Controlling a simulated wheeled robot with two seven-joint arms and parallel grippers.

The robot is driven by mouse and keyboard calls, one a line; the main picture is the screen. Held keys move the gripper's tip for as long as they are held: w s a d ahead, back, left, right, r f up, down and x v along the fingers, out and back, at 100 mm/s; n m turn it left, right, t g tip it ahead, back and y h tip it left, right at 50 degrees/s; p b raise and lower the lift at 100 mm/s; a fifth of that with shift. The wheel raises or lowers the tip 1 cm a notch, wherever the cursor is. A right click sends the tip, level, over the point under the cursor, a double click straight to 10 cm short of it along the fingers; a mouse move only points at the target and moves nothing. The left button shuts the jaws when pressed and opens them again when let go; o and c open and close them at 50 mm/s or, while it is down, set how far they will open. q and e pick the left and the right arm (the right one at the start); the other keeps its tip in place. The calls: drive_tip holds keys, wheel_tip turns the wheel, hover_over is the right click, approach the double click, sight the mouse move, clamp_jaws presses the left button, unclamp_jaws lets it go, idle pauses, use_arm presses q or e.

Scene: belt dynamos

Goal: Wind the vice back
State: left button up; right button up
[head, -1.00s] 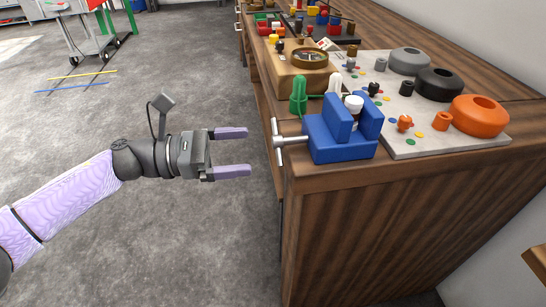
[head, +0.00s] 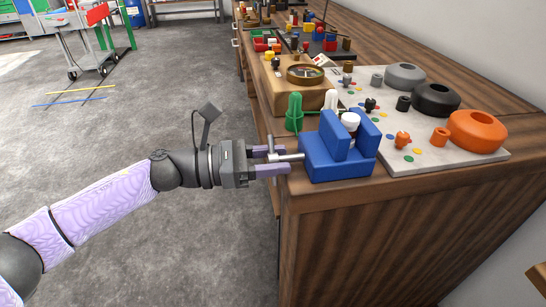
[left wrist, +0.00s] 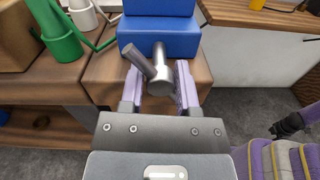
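The blue vice (head: 338,160) sits at the near left corner of the bench, with a white round piece (head: 350,121) at its two upright jaws. Its metal T-handle (head: 287,157) sticks out to the left past the bench edge. My left gripper (head: 278,161) has its purple fingers on either side of the handle, drawn in close around it. In the left wrist view, the handle's screw end (left wrist: 160,68) is between the fingers and its crossbar slants up left. Finger contact is partly hidden. My right gripper is not in view.
A green peg (head: 294,112) and a white peg (head: 331,100) stand just behind the vice. A wooden box with a round dial (head: 305,74) is farther back. A grey board (head: 440,158) with an orange ring (head: 477,132) lies right. Open floor is left.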

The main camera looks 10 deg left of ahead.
use_arm(q)
clamp_jaws()
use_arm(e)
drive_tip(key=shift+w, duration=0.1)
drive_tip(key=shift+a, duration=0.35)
use_arm(q)
drive_tip(key=shift+r, duration=0.1)
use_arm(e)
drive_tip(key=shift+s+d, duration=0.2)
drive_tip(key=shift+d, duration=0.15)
use_arm(q)
drive_tip(key=o, duration=1.1)
unclamp_jaws()
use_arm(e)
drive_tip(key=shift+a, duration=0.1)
